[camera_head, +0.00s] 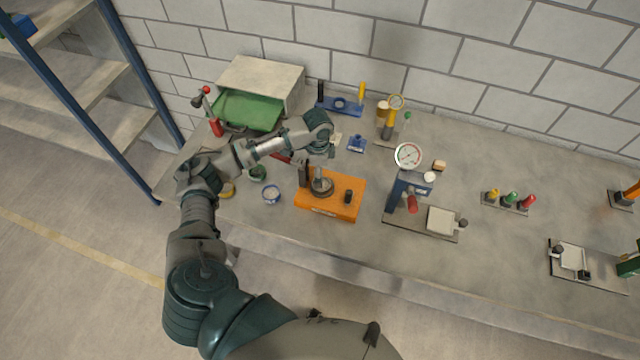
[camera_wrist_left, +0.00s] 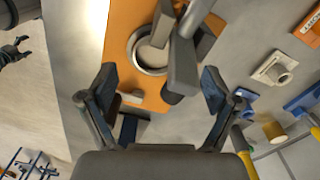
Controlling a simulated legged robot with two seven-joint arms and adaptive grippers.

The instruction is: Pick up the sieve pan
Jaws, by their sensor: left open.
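The sieve pan (camera_head: 321,187) appears as a round grey metal pan on an orange base (camera_head: 345,205) near the table's front edge. In the left wrist view the pan (camera_wrist_left: 153,68) is a metal ring with a pale inside, ahead of the fingers. A grey upright part (camera_wrist_left: 183,62) hides some of its right side. My left gripper (camera_head: 321,152) hangs above and just behind the pan, apart from it. In the left wrist view my left gripper (camera_wrist_left: 158,88) has its fingers wide apart with nothing held.
A gauge press (camera_head: 408,180) stands to the right. Blue parts (camera_head: 356,144) lie behind.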

